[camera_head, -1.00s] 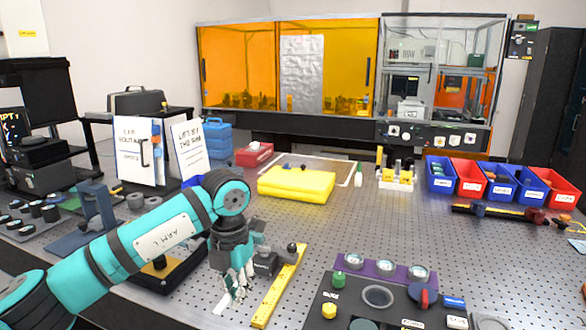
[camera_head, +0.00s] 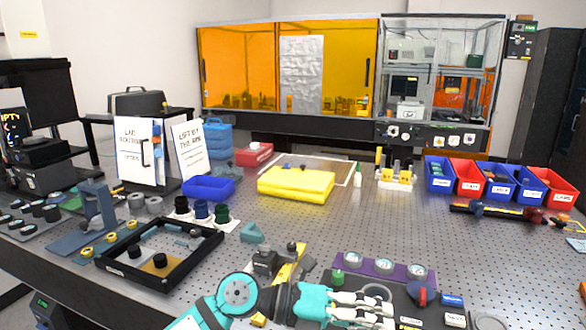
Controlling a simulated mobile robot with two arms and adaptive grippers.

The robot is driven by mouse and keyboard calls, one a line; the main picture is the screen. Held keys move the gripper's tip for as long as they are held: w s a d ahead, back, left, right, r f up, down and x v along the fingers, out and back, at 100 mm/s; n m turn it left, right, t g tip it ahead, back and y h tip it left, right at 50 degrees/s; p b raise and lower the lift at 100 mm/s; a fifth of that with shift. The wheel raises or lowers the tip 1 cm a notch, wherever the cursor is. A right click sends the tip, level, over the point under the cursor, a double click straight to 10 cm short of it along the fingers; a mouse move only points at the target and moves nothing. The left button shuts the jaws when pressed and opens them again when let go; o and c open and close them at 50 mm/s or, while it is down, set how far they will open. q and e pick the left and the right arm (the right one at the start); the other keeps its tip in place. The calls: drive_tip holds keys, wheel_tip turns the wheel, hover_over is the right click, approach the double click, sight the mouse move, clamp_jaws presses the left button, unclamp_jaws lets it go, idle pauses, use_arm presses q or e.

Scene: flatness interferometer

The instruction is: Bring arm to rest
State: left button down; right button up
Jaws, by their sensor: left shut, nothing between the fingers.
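My left arm, teal and black, now reaches in from the bottom edge of the head view. Its gripper (camera_head: 378,309) lies low over the front of the table and points to the right. The pale fingers are shut and hold nothing. They are in front of the black control panel (camera_head: 452,318) and hide part of it. My right gripper is not in view.
A black frame tray (camera_head: 122,266) sits left of the arm. A yellow bar (camera_head: 292,268) and a dark block (camera_head: 265,262) lie just behind it. A purple strip with round gauges (camera_head: 350,257) is close behind the gripper. The mid-table is mostly clear.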

use_arm(q)
drive_tip(key=w+a+r+n+t+h, duration=0.1)
drive_tip(key=w+a+r+n+t, duration=0.25)
drive_tip(key=n+t, duration=0.5)
drive_tip(key=w+a+r+n+t+h, duration=0.1)
drive_tip(key=w+a+r+n+t, duration=0.15)
drive_tip(key=a+n+t, duration=0.45)
drive_tip(key=a+f+n+t+y, duration=0.3)
drive_tip(key=a+f+n+y, duration=1.2)
drive_tip(key=f+n+y, duration=0.3)
drive_tip(key=s+a+f+n+g, duration=0.4)
drive_tip(key=s+a+f+g, duration=0.2)
drive_tip(key=s+f, duration=0.45)
drive_tip(key=s+a+f+g, duration=0.1)
drive_tip(key=s+f+g, duration=0.25)
drive_tip(key=s, duration=0.45)
drive_tip(key=s+a+f+g, duration=0.1)
drive_tip(key=s+f+g, duration=0.25)
drive_tip(key=s, duration=0.35)
wheel_tip(320, 180, down, 24)
drive_tip(key=g, duration=0.1)
drive_tip(key=s+a+f+g, duration=0.1)
drive_tip(key=s+a+f, duration=0.1)
drive_tip(key=s+f, duration=1.6)
drive_tip(key=shift+a+f+y, duration=0.2)
drive_tip(key=shift+a+y, duration=0.1)
drive_tip(key=shift+a, duration=0.1)
